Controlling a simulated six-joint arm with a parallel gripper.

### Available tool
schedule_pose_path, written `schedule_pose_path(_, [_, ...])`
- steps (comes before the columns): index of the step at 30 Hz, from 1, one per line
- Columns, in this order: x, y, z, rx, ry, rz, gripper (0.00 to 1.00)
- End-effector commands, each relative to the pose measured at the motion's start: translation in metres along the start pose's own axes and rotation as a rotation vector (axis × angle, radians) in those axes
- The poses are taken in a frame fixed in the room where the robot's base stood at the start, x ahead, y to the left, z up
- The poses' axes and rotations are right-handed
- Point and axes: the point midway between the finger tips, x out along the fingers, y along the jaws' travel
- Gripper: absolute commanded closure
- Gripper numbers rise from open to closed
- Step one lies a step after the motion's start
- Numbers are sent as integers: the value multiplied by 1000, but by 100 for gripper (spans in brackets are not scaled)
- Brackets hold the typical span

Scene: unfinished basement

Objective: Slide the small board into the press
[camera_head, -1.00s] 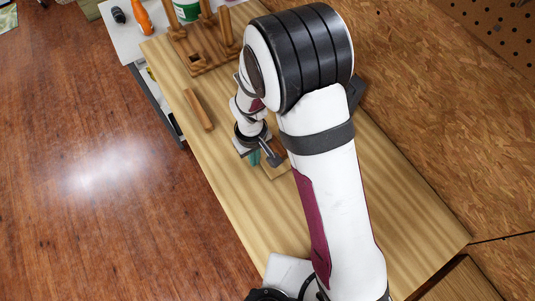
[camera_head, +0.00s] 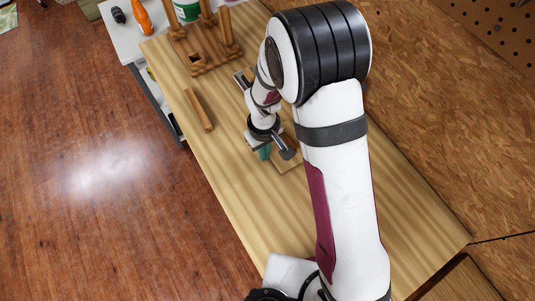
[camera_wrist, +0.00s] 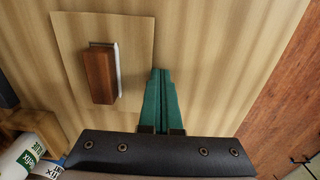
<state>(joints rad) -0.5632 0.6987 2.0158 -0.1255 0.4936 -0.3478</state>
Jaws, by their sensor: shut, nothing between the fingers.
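A thin, light wooden board (camera_wrist: 73,45) lies flat on the bench, with a brown block (camera_wrist: 100,77) standing on it and a white strip along the block's right side. In the head view the board (camera_head: 288,163) shows partly from under my wrist. My gripper (camera_wrist: 161,72) has green fingers pressed together, empty, just right of the block and close to the board's right edge; I cannot tell its height. In the head view the green fingers (camera_head: 265,152) point down by the board. A wooden frame with upright posts (camera_head: 203,64), likely the press, stands at the bench's far end.
A loose wooden bar (camera_head: 198,109) lies near the bench's left edge. Beyond the frame are a white and green tub (camera_head: 187,10) and an orange tool (camera_head: 142,16). A particle-board wall (camera_head: 440,110) bounds the right side. The near bench is mostly clear.

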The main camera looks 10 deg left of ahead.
Motion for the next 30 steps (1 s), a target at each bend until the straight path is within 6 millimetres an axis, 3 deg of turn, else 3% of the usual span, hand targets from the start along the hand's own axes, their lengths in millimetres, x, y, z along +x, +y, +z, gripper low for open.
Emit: schedule_pose_path(30, [0, 30, 0, 1, -1, 0, 100])
